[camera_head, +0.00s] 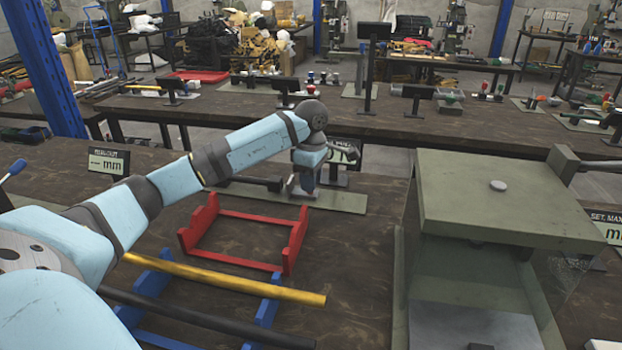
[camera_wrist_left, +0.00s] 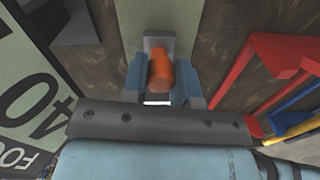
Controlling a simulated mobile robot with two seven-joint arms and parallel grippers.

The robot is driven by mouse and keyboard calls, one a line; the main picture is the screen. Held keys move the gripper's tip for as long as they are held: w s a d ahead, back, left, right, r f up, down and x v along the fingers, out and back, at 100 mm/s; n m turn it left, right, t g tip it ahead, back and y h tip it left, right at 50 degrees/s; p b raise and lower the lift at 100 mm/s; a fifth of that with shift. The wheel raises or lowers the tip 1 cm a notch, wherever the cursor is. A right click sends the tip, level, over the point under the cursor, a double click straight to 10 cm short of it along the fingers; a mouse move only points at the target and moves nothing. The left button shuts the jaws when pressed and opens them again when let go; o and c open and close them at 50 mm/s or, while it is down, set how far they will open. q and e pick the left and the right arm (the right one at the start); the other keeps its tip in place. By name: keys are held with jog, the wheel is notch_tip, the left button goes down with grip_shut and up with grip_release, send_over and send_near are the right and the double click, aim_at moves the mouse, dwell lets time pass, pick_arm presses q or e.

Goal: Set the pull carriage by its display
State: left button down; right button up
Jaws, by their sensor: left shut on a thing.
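My left gripper (camera_head: 303,190) reaches down to a pale green plate (camera_head: 345,201) on the bench. In the left wrist view its two blue-grey fingers (camera_wrist_left: 160,85) are shut on an orange knob (camera_wrist_left: 159,70) on a small grey block. A display beside it is partly hidden by my wrist in the head view (camera_head: 346,151); in the left wrist view this display (camera_wrist_left: 42,100) shows "40" and part of a word, "FOC". Another display (camera_head: 108,161) at the left reads roughly "PULL OUT" and "mm", with no clear number. I cannot tell which part is the pull carriage. My right gripper is not in view.
A red frame (camera_head: 240,217) stands just in front of my left gripper. A blue rack (camera_head: 265,312) holds a yellow rod (camera_head: 225,278) and a black rod (camera_head: 200,318). A large green press housing (camera_head: 500,205) fills the right, with a display (camera_head: 606,228) beside it.

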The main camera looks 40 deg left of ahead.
pick_arm(q)
jog(key=c, duration=0.9)
grip_release()
jog(key=r+p, duration=0.1)
jog(key=r, duration=0.6)
jog(key=r+p, duration=0.1)
jog(key=r, duration=0.5)
jog(key=shift+w+a+r, duration=0.1)
jog(key=shift+w+r, duration=0.1)
jog(key=shift+r, duration=0.2)
